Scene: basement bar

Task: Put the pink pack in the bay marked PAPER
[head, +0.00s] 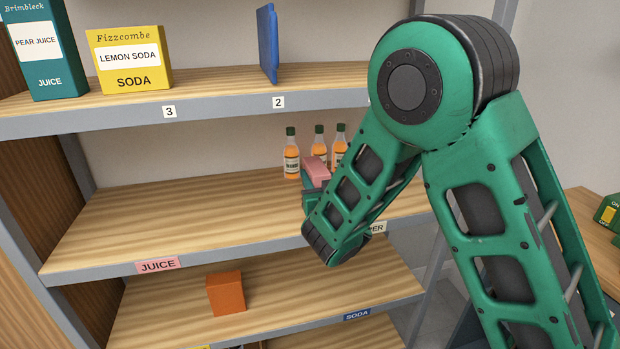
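The pink pack (316,169) shows on the middle shelf level, in front of orange bottles. It is right at the far end of my arm, beyond my wrist, and its lower part is hidden.
Several orange bottles (291,155) stand behind the pack. The middle shelf is bare above the JUICE label (158,265). An orange box (226,293) stands on the lower shelf, near the SODA label (357,314). A blue upright panel (268,44) and boxes stand on the upper shelf.

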